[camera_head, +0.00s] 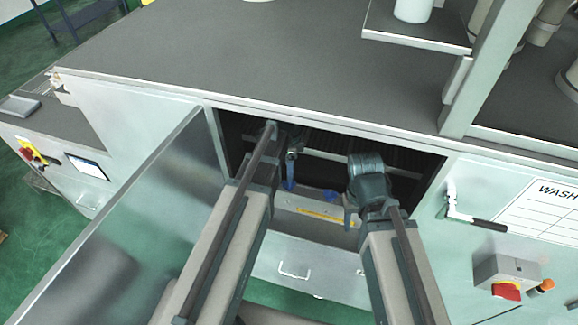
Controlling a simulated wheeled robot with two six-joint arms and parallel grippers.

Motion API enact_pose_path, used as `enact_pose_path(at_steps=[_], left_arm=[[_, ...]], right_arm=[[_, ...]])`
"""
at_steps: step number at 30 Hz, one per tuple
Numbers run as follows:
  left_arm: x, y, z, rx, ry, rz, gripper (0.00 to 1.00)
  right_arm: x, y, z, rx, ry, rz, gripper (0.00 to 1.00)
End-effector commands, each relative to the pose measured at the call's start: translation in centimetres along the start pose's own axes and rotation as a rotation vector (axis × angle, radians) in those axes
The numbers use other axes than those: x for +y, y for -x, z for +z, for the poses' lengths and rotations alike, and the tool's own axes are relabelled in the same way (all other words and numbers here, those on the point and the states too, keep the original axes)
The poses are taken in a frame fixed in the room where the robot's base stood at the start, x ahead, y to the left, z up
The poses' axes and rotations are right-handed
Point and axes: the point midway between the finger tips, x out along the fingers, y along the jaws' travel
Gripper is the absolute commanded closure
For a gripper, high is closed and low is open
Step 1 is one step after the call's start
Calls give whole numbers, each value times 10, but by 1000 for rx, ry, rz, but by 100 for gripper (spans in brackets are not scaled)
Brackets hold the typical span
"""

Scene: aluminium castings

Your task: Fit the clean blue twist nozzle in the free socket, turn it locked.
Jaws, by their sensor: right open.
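My two arms reach into an open, dark compartment (322,143) under the grey worktop. A small blue piece (289,172) stands upright below my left gripper (291,152); I cannot tell whether the gripper holds it or its fingers are apart. A second small blue piece (332,196) lies low, just left of my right gripper (350,214). My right gripper is open and points down; its fingertips are small and partly hidden by my own wrist. Either blue piece could be a nozzle; I cannot tell which is clean. No free socket can be made out.
An open metal door (125,235) stands left of the compartment. A pale ledge (312,207) with a yellow label lies below the opening. To the right are a lever handle (470,215), a WASH sign (545,205) and a red switch (506,290). The worktop (250,65) is mostly clear.

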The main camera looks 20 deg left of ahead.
Motion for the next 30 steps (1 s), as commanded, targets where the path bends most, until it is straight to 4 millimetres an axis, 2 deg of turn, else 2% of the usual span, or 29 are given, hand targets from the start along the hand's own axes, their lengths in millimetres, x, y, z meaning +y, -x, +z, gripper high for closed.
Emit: enact_pose_path(at_steps=[4, 14, 30], left_arm=[[0, 0, 0, 0, 68, 0, 29], [0, -9, 0, 0, 72, 0, 29], [0, -70, 0, 0, 71, 0, 29]], right_arm=[[0, 0, 0, 0, 0, 0, 50], [-1, -9, 0, 0, 1, 0, 50], [-6, -70, -4, 0, 5, 1, 50]])
